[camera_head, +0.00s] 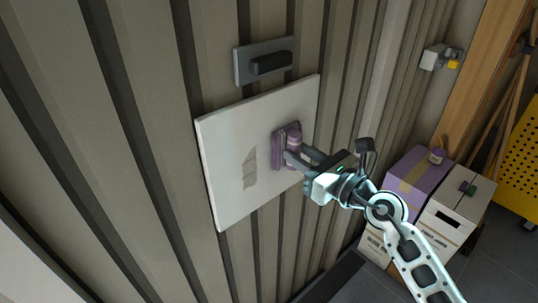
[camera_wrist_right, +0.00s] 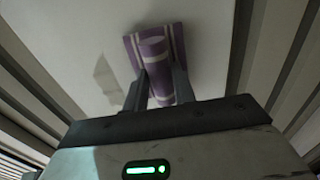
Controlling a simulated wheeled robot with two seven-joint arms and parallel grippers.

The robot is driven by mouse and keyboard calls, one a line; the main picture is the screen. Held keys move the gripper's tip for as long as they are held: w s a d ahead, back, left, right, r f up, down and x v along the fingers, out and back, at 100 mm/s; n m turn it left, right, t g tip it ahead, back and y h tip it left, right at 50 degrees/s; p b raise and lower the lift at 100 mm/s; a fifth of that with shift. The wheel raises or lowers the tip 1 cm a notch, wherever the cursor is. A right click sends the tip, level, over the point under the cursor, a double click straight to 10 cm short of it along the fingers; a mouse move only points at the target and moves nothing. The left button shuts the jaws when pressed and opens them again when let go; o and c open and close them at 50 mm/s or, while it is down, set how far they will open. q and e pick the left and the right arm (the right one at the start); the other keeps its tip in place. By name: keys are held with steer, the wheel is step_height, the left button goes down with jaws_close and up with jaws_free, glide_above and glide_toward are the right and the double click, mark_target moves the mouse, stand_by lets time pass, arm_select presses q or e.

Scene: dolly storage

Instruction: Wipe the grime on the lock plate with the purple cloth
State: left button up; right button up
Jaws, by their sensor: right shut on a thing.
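The lock plate (camera_head: 228,140) is a pale square panel on the ribbed metal wall, slightly tilted in the head view. A grey-brown grime patch (camera_head: 250,170) marks its surface near the middle; it also shows in the right wrist view (camera_wrist_right: 108,80), left of the cloth. The purple cloth (camera_head: 279,150), with pale stripes, is folded and lies against the plate's right part. My right gripper (camera_head: 291,156) is shut on the cloth; in the wrist view its fingers pinch a bunched fold of the cloth (camera_wrist_right: 175,42). My left gripper is not in view.
A grey bracket with a black handle (camera_head: 271,63) is on the wall above the plate. Cardboard boxes (camera_head: 455,208), one with a purple top (camera_head: 416,177), stand at lower right. A yellow perforated panel (camera_head: 520,165) is at the far right.

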mark_target(278, 153)
steer(key=shift+s+a+r+p, duration=0.15)
steer(key=shift+a+p, duration=0.05)
steer(key=shift+p, duration=0.1)
steer(key=shift+s+a+p, duration=0.8)
steer(key=shift+s+a, duration=0.55)
steer(key=shift+s, duration=0.05)
steer(key=shift+s+a, duration=1.6)
steer(key=shift+a, duration=0.05)
